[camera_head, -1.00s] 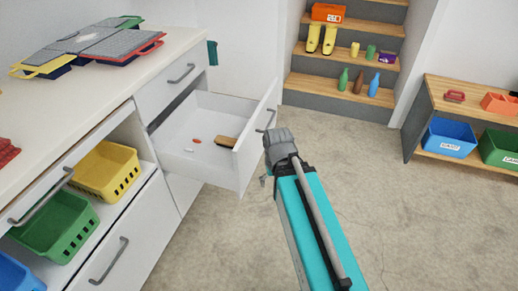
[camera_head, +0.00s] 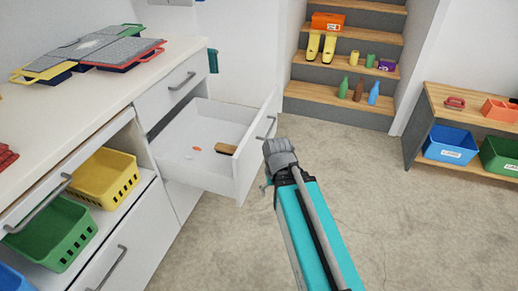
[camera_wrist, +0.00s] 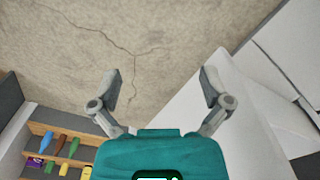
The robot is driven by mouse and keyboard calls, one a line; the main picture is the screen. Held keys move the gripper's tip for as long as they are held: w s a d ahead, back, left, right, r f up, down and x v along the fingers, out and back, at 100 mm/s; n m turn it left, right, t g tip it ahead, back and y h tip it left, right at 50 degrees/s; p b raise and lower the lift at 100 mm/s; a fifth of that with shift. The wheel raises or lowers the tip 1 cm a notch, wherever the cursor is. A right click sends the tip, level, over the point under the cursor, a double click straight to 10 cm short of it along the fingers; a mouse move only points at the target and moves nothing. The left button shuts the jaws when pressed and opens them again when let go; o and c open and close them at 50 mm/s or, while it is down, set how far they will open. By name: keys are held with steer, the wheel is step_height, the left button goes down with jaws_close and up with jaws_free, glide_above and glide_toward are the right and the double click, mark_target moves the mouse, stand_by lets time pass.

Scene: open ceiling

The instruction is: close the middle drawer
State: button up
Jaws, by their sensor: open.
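The middle drawer (camera_head: 232,176) is white and stands pulled out from the cabinet, below a shut top drawer (camera_head: 170,92). A brown block (camera_head: 226,149) and small items, one of them orange, lie inside it. Its grey bar handle is on the front panel, partly out of sight. My gripper (camera_head: 279,152) is just right of the drawer front, at about its height; I cannot tell whether it touches. In the wrist view my gripper (camera_wrist: 158,88) is open with nothing between its fingers, and a white panel (camera_wrist: 190,110), likely the drawer front, lies by the right finger.
The counter (camera_head: 60,105) carries flat coloured cases (camera_head: 100,50). Yellow (camera_head: 103,178) and green (camera_head: 55,235) baskets sit in an open bay at left. Wooden steps (camera_head: 340,98) with bottles stand behind, and a low shelf (camera_head: 465,105) is at right. The concrete floor between is clear.

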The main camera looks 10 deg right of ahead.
steer(key=shift+w+f+y, duration=0.15)
steer(key=shift+f+y, duration=0.05)
steer(key=shift+y, duration=0.1)
steer(key=c, duration=0.6)
steer(key=shift+w+a+f+m+y+b, duration=0.1)
steer(key=shift+w+f+m+y+b, duration=0.25)
steer(key=shift+y+b, duration=0.25)
steer(key=c, duration=0.5)
steer(key=shift+w+a+y+b, duration=0.1)
steer(key=shift+w+y+b, duration=0.2)
steer(key=shift+y, duration=0.3)
jaws_close()
steer(key=w+d+r+m+t+y+b, duration=0.5)
steer(key=w+d+r+t+y+b, duration=0.2)
steer(key=d+r+t+y, duration=0.2)
steer(key=d+r+y, duration=0.1)
steer(key=r+y, duration=0.1)
steer(key=y, duration=0.1)
steer(key=shift+w+y, duration=0.3)
steer(key=shift+w, duration=0.05)
steer(key=shift+d+f, duration=0.1)
